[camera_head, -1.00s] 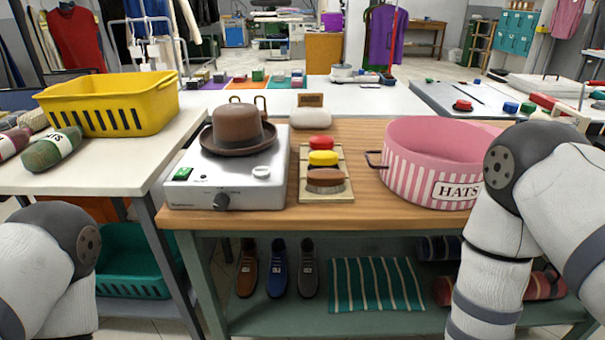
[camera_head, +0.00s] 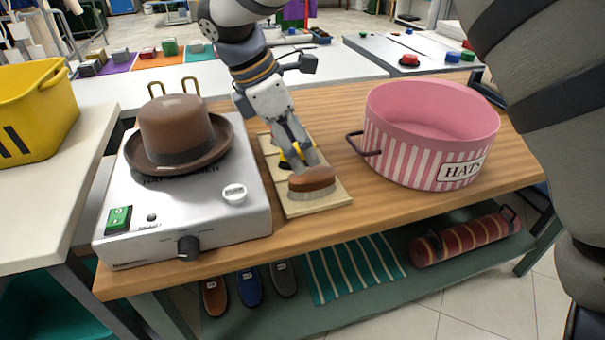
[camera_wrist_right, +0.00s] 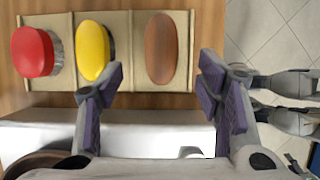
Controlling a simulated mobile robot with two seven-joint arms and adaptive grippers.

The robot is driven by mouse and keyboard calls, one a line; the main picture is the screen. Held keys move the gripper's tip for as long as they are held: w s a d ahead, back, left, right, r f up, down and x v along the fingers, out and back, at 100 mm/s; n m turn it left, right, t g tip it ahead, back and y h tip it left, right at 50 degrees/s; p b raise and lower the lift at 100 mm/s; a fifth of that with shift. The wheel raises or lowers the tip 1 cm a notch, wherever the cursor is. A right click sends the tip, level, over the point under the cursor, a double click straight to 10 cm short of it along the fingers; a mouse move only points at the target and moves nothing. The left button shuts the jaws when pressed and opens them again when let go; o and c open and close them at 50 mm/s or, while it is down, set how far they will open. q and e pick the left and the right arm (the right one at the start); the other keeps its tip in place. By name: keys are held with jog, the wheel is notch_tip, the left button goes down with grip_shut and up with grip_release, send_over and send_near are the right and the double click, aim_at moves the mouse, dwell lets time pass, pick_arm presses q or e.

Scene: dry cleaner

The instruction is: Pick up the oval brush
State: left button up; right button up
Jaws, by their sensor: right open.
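The oval brush (camera_head: 312,179) has a brown wooden top and pale bristles. It lies at the near end of a beige board (camera_head: 330,200) on the wooden table; in the right wrist view it is the brown oval (camera_wrist_right: 161,48). My right gripper (camera_head: 301,160) is open and reaches down behind the brush. In the wrist view its two fingers (camera_wrist_right: 160,78) stand apart, with the brush ahead between them and nothing held. A yellow brush (camera_wrist_right: 92,50) and a red one (camera_wrist_right: 34,52) lie beside it. In the head view the arm hides the red one and most of the yellow one.
A silver hat steamer (camera_head: 205,218) with a brown hat (camera_head: 178,130) stands left of the board. A pink striped HATS tub (camera_head: 395,160) with a side handle stands to the right. Bare wood shows between board and tub.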

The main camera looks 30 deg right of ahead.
aim_at(311, 172)
jog(key=x, duration=0.8)
jog(key=shift+s+d+f, duration=0.1)
jog(key=shift+s, duration=0.05)
jog(key=c, duration=1.3)
